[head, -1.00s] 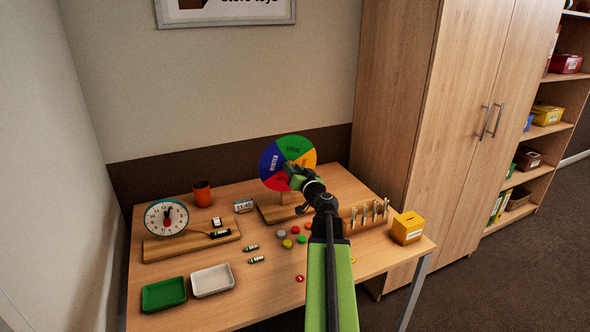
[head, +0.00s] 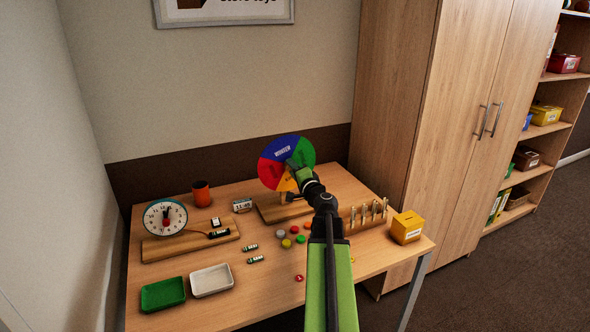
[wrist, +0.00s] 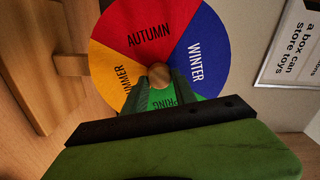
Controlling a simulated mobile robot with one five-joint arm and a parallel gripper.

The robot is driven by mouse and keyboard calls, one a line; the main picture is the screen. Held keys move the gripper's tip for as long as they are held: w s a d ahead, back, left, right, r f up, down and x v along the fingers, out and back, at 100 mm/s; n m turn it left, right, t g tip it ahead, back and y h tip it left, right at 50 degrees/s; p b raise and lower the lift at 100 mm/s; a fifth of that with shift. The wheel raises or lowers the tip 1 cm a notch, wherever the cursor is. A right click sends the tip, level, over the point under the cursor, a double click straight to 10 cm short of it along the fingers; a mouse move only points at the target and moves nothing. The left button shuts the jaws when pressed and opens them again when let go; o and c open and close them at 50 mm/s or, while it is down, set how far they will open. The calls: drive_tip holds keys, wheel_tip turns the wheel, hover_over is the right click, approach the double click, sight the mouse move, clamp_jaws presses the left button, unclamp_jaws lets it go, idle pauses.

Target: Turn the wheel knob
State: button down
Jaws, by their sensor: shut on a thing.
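The season wheel (head: 271,152) stands upright on a wooden base on the table, with blue, red, yellow and green sectors. In the head view blue is at the top, red at left, yellow at the bottom and green at right. The wrist view shows the wheel (wrist: 125,60) close up with AUTUMN and WINTER readable and the other words partly covered. The round wooden knob (wrist: 159,73) is at the wheel's middle. My gripper (head: 293,169) is at the wheel's front, and in the wrist view its fingers (wrist: 162,88) are shut on the knob. The arm hides part of the wheel.
A toy clock (head: 165,217), orange cup (head: 201,193), small digital clock (head: 242,205), green tray (head: 163,295) and white tray (head: 211,280) are to the left. A peg rack (head: 365,215) and yellow box (head: 406,227) stand right. Several coloured counters lie before the wheel.

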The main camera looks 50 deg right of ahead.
drive_tip(key=shift+s+d+m, duration=0.15)
drive_tip(key=shift+d+m, duration=0.05)
drive_tip(key=shift+m, duration=1.1)
drive_tip(key=shift+f+m, duration=0.1)
drive_tip(key=shift+m, duration=0.2)
drive_tip(key=c, duration=1.2)
unclamp_jaws()
drive_tip(key=shift+o, duration=0.9)
drive_tip(key=shift+a, duration=0.1)
